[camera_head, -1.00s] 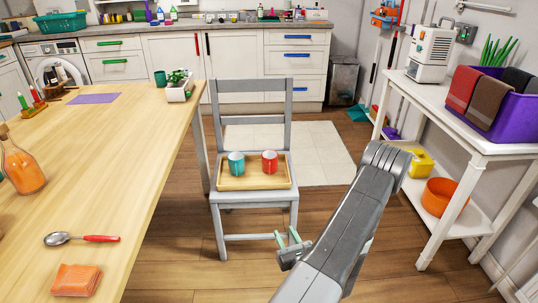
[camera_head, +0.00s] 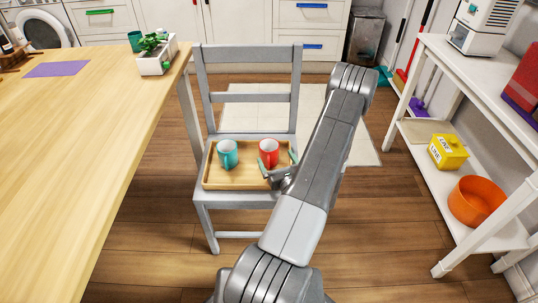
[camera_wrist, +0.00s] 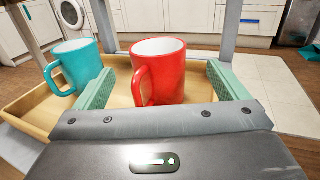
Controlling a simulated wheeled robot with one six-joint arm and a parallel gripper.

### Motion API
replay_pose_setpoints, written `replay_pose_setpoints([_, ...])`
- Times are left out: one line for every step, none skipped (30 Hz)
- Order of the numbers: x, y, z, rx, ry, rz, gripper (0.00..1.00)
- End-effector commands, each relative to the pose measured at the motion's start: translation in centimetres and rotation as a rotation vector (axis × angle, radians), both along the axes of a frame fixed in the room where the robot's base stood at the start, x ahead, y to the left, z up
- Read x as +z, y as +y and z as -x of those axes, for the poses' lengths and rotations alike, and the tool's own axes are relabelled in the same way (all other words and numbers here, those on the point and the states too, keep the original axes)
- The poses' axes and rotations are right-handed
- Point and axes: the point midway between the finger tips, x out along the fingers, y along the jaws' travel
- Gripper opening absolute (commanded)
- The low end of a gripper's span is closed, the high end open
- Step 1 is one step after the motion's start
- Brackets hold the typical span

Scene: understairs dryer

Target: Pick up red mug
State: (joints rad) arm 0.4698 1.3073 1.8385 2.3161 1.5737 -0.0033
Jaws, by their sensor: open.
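The red mug (camera_head: 268,153) stands upright in a wooden tray (camera_head: 235,184) on the seat of a grey chair (camera_head: 248,54). In the wrist view the red mug (camera_wrist: 162,72) stands between my open fingers, its handle facing left and towards the camera. My gripper (camera_head: 278,168) is open at the near side of the mug. In the wrist view my gripper's green fingers (camera_wrist: 165,85) lie on either side of the mug, with nothing held. A teal mug (camera_head: 228,154) stands upright to the left; it also shows in the wrist view (camera_wrist: 76,66), just outside the left finger.
A wooden table (camera_head: 90,130) with a white planter (camera_head: 156,58) and a purple mat (camera_head: 57,69) runs along the left. A white shelf (camera_head: 470,73) on the right holds a yellow box (camera_head: 447,152) and an orange bowl (camera_head: 475,200). The chair's backrest rises behind the tray.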

Motion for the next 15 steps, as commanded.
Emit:
replay_pose_setpoints([0.0,0.1,-0.2,0.002,0.0,0.001,0.93])
replay_pose_setpoints([0.0,0.2,-0.4,0.002,-0.001,0.001,0.93])
replay_pose_setpoints([0.0,0.4,-0.8,0.003,-0.001,0.001,0.93])
replay_pose_setpoints([0.0,0.6,-1.2,0.003,-0.003,0.001,0.93])
replay_pose_setpoints([0.1,0.8,-1.5,0.003,-0.004,0.002,0.93])
replay_pose_setpoints([0.1,1.1,-2.1,0.005,-0.003,0.001,0.93])
replay_pose_setpoints([0.1,1.3,-2.6,0.004,-0.003,0.001,0.93])
replay_pose_setpoints([0.2,1.5,-3.0,0.004,-0.004,0.002,0.93])
replay_pose_setpoints([0.2,1.7,-3.6,0.004,-0.004,0.002,0.93])
replay_pose_setpoints([0.2,1.8,-3.9,0.003,-0.003,0.002,0.93])
replay_pose_setpoints([0.2,1.8,-4.2,0.002,-0.001,0.001,0.93])
replay_pose_setpoints([0.2,2.0,-4.5,0.002,-0.001,0.001,0.93])
replay_pose_setpoints([0.2,2.0,-4.7,0.002,-0.001,0.001,0.93])
replay_pose_setpoints([0.2,2.1,-4.8,0.002,-0.001,0.001,0.93])
replay_pose_setpoints([0.2,2.1,-4.9,0.001,-0.001,0.0,0.93])
